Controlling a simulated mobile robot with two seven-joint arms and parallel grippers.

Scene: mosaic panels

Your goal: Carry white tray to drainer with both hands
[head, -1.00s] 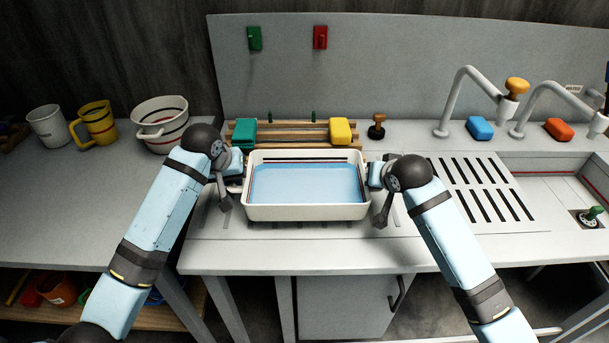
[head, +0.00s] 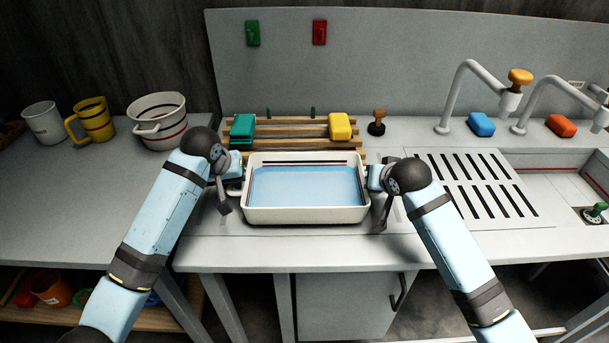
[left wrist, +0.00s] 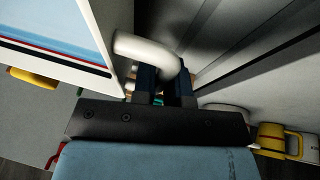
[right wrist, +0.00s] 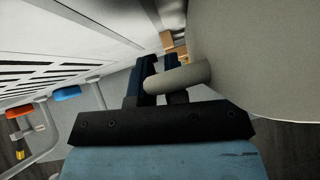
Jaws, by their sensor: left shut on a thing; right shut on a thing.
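The white tray (head: 305,215) is in the middle of the head view, roughly level, with a light blue surface inside it. My left gripper (head: 236,186) is shut on the tray's left handle (left wrist: 145,48). My right gripper (head: 377,180) is shut on its right handle (right wrist: 178,77). The tray is over the grey counter, in front of a wooden rack; I cannot tell how high it is held. The slotted drainer panel (head: 437,185) lies to the right, apart from the tray, with my right forearm partly in front of it.
A green block (head: 242,127) and a yellow block (head: 340,126) sit on the wooden rack (head: 290,128). A stamp-like brown object (head: 377,125) stands right of it. Taps (head: 447,95) rise behind the drainer. A striped pot (head: 158,115) and mugs stand at the left.

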